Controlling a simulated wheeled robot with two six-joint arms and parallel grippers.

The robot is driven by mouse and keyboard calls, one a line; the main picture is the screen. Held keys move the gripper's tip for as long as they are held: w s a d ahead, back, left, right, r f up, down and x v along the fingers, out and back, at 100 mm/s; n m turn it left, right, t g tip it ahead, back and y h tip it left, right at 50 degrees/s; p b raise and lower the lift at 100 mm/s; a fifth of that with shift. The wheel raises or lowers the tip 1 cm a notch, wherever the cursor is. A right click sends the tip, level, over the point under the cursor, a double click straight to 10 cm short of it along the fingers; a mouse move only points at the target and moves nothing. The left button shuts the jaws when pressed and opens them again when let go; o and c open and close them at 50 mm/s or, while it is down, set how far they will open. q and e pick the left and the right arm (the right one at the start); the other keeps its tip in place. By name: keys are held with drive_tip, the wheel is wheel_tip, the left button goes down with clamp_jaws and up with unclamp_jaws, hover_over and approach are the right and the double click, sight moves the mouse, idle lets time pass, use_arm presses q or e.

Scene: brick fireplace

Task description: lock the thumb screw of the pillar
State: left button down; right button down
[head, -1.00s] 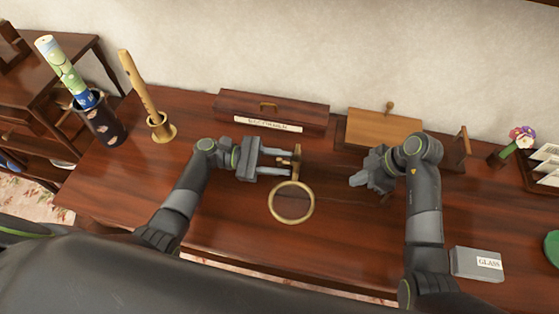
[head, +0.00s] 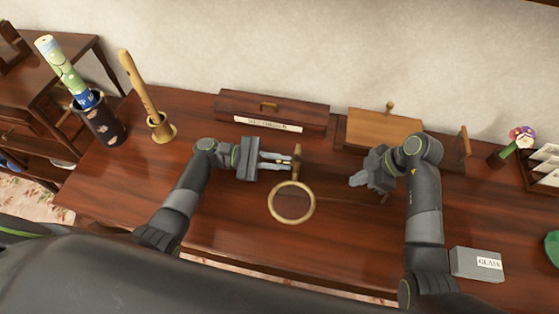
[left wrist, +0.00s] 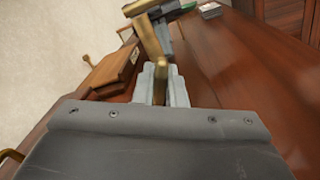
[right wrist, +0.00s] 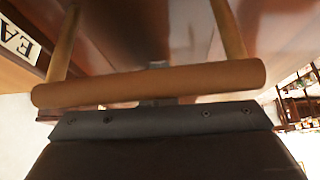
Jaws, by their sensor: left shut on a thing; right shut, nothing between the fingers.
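The brass pillar (head: 297,158) stands on the table in the head view, with a round brass ring (head: 292,220) on its near side. My left gripper (head: 291,161) reaches it from the left, its fingers closed on a part of it. In the left wrist view the pillar (left wrist: 147,35) rises between the fingertips (left wrist: 161,78). The thumb screw cannot be made out apart from the pillar. My right gripper (head: 357,181) is shut and empty, to the right of the ring and apart from it. Its fingers are mostly hidden in the right wrist view.
A long dark box (head: 270,105) with a label and a lighter wooden box (head: 383,127) stand behind the grippers. A wooden bar (right wrist: 150,84) crosses close in the right wrist view. A grey GLASS box (head: 477,264) lies front right. The table's front left is clear.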

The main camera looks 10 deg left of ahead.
use_arm(q)
drive_tip(key=m, duration=0.6)
use_arm(e)
drive_tip(key=shift+s+d+f, duration=0.1)
drive_tip(key=shift+s+f, duration=0.05)
drive_tip(key=shift+f, duration=0.15)
use_arm(q)
drive_tip(key=m, duration=0.6)
drive_tip(key=shift+m, duration=0.3)
drive_tip(key=shift+w+r, duration=0.1)
drive_tip(key=c, duration=1.5)
unclamp_jaws()
drive_tip(key=shift+a, duration=0.1)
drive_tip(key=a, duration=0.8)
drive_tip(key=s+a, duration=0.1)
drive_tip(key=a, duration=0.3)
drive_tip(key=shift+s, duration=0.1)
drive_tip(key=shift+r, duration=0.15)
use_arm(e)
drive_tip(key=shift+r, duration=0.15)
